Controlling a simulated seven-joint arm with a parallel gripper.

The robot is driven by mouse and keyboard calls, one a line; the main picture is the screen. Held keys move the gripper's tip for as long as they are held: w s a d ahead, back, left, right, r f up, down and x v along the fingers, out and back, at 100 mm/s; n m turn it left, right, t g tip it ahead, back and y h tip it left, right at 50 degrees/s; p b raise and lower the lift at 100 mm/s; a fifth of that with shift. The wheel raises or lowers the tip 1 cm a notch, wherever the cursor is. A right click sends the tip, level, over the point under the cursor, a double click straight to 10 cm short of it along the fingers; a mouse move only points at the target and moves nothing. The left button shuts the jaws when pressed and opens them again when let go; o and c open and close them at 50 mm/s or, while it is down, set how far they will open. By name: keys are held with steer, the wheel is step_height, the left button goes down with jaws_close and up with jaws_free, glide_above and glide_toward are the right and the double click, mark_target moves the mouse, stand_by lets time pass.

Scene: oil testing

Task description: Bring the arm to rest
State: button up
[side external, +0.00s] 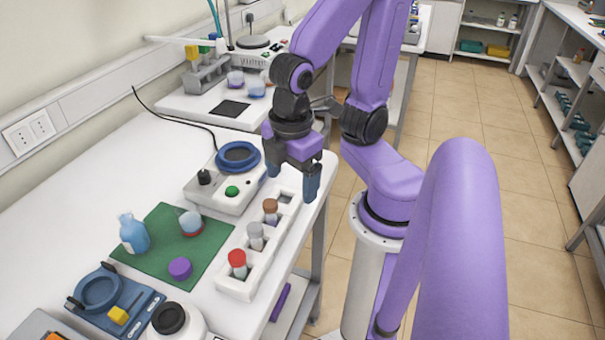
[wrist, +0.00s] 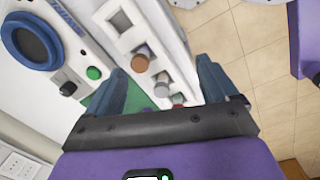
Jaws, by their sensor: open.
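My purple arm ends in my gripper (side external: 293,178), which hangs above the table near the far end of a white vial rack (side external: 236,284). Its two blue fingers are apart with nothing between them. In the wrist view my gripper (wrist: 160,85) is open, and the rack (wrist: 128,38) lies beyond and below the fingers. The rack holds a red-capped vial (side external: 237,262), a grey-capped vial (side external: 255,234) and a brown-capped vial (side external: 270,210). The far slot of the rack looks empty.
Left of my gripper stands a white device with a blue ring (side external: 238,157) and a green knob. A green mat (side external: 160,215) carries a blue bottle (side external: 133,233), a small beaker (side external: 191,221) and a purple cap (side external: 180,268). Open floor lies right of the table.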

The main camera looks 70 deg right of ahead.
steer(key=shift+s+d+r+m+y, duration=0.15)
steer(key=shift+s+m+y, duration=0.1)
steer(key=shift+s, duration=0.3)
steer(key=shift+s+r+m+y, duration=0.15)
steer(key=shift+s+y, duration=0.1)
steer(key=shift+s, duration=0.25)
stand_by(0.5)
